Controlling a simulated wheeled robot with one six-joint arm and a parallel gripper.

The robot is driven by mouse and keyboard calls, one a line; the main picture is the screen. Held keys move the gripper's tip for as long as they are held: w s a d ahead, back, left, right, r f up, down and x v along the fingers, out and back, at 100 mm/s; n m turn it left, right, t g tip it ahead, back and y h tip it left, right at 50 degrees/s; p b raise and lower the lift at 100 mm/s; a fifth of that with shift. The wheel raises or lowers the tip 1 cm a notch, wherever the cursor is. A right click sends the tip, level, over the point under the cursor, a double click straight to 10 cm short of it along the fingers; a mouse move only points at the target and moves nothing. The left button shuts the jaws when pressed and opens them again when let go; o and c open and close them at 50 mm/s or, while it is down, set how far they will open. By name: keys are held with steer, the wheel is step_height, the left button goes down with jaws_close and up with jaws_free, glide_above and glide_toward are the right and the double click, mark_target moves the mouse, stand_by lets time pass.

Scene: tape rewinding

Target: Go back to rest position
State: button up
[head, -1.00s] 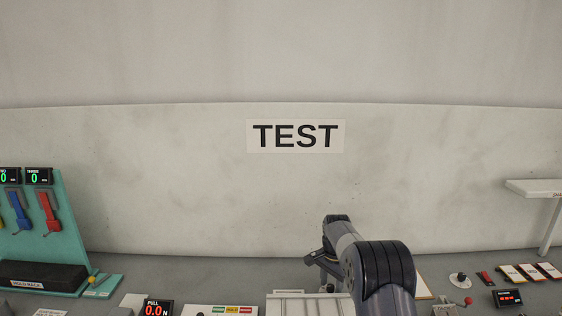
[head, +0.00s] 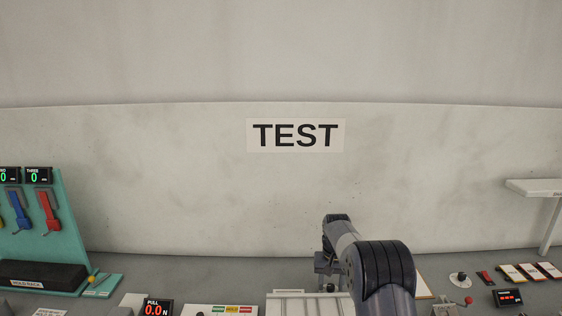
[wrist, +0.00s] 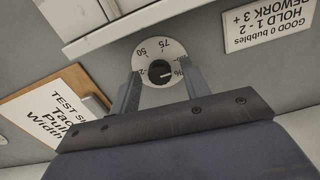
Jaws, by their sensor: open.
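My gripper (wrist: 160,85) is open in the wrist view, with its two grey fingers apart and nothing held between them. A round white dial (wrist: 147,60) with a black knob and printed numbers appears beyond and between the fingertips. How far the fingers are from the dial is unclear. In the head view my gripper (head: 327,264) is small and partly hidden by my own arm, over the back of the bench.
A clipboard (wrist: 54,108) and a printed sign (wrist: 268,22) flank the dial. The grey bench (head: 200,270) carries a teal stand (head: 70,220) at left, a pull display (head: 157,308), and small cards (head: 530,272) at right. A white shelf (head: 535,187) stands far right.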

steer(key=shift+n, duration=1.3)
steer(key=shift+r, duration=0.15)
